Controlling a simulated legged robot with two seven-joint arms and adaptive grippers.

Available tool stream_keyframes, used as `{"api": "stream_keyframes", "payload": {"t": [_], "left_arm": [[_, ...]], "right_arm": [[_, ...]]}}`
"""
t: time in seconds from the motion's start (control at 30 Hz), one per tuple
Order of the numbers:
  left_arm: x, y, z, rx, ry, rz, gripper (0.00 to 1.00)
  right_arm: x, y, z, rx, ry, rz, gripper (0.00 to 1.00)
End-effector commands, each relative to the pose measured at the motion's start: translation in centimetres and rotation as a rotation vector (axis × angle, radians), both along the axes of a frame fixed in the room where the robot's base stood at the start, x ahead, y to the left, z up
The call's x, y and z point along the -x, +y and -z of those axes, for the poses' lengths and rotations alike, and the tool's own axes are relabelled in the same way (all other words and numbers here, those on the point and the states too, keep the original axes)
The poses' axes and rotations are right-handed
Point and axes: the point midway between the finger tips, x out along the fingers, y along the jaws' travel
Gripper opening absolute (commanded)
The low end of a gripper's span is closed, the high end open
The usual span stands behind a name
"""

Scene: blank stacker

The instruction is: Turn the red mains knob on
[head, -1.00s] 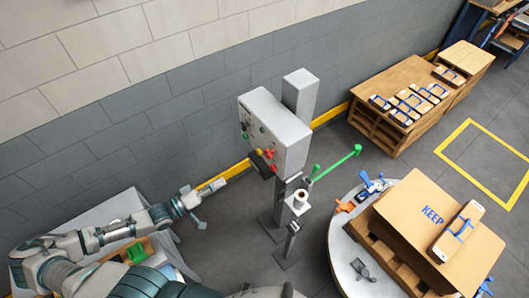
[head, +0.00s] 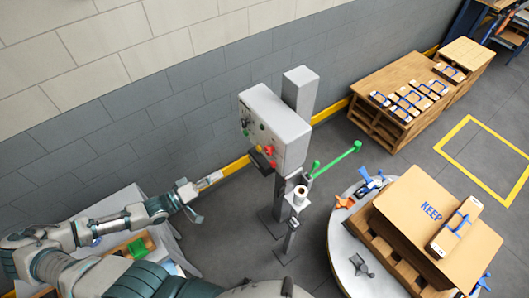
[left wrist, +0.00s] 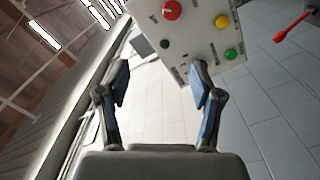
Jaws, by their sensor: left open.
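A grey control box (head: 277,128) stands on a post in front of the wall, its control face turned left. In the left wrist view its pale panel (left wrist: 200,35) fills the top, with a round red knob (left wrist: 172,10) at the upper edge. Red parts (head: 268,152) show on the box in the head view, too small to tell apart. My left gripper (head: 208,187) is left of the box, apart from it. In the left wrist view it (left wrist: 160,82) is open and empty, its two fingers spread below the panel. My right gripper is not in view.
Yellow (left wrist: 221,21) and green (left wrist: 231,54) buttons sit on the panel, and a red lever (left wrist: 293,25) juts in at right. A green-handled bar (head: 336,162) extends right of the post. A round table (head: 340,240) with a KEEP carton (head: 425,195) stands at right.

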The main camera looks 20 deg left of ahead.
Motion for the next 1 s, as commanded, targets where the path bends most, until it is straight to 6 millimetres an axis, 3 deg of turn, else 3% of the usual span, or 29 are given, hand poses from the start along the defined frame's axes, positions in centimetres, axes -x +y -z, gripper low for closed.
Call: {"api": "stream_keyframes", "payload": {"t": [0.63,1.0], "left_arm": [[0.0,0.0,-6.1,0.004,0.0,0.002,0.66],[0.0,0.1,-6.8,0.002,0.003,0.0,0.66]], "right_arm": [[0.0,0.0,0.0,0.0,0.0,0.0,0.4],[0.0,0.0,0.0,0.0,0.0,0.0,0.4]]}}
